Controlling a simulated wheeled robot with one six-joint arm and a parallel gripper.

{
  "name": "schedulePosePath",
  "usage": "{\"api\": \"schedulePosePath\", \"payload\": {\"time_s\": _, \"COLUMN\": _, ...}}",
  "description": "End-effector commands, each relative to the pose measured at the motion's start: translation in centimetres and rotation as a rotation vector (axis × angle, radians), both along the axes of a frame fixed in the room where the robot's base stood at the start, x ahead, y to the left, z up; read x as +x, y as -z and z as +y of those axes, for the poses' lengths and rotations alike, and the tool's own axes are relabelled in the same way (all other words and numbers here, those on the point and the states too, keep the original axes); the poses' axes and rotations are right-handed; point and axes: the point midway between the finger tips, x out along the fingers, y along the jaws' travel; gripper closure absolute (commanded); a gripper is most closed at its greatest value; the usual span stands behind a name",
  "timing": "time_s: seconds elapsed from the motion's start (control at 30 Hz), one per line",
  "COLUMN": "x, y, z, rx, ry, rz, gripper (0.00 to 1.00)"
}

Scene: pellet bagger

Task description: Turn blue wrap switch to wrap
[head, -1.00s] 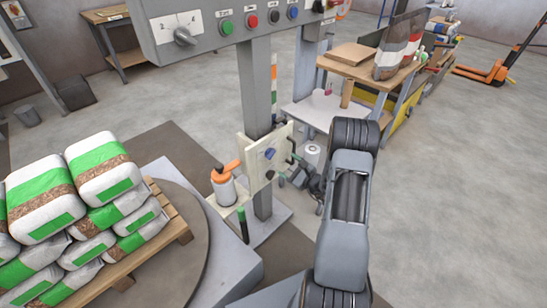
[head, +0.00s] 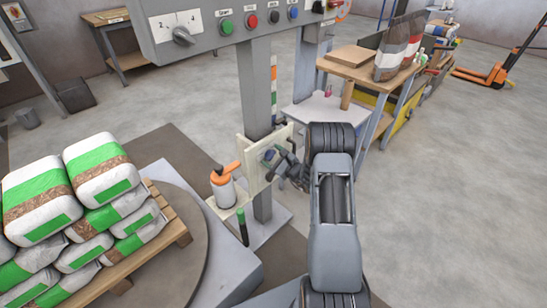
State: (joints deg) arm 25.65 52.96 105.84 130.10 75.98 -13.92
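The blue wrap switch (head: 269,154) is a small blue knob on a cream panel (head: 252,178) fixed to the grey post. My gripper (head: 276,158) is dark and small in the head view, with its fingertips at or very close to the knob from the right. The fingers cover part of the switch and of the panel's right side. Whether they touch or clasp the knob cannot be told, and the knob's setting and any lettering are too small to read.
An orange-topped bottle (head: 223,187) stands on a ledge left of the panel. A grey control box (head: 230,25) with buttons hangs above. A pallet (head: 165,232) stacked with bags sits on the turntable at left. A wooden-topped table (head: 365,68) stands behind right; open floor lies farther right.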

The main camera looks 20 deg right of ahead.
Motion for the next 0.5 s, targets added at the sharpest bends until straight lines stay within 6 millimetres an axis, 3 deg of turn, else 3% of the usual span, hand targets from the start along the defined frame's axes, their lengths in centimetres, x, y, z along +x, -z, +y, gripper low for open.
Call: {"api": "schedulePosePath", "payload": {"time_s": 0.5, "x": -0.02, "y": 0.0, "z": -0.02, "rx": 0.0, "ry": 0.0, "rz": 0.0, "gripper": 0.73}}
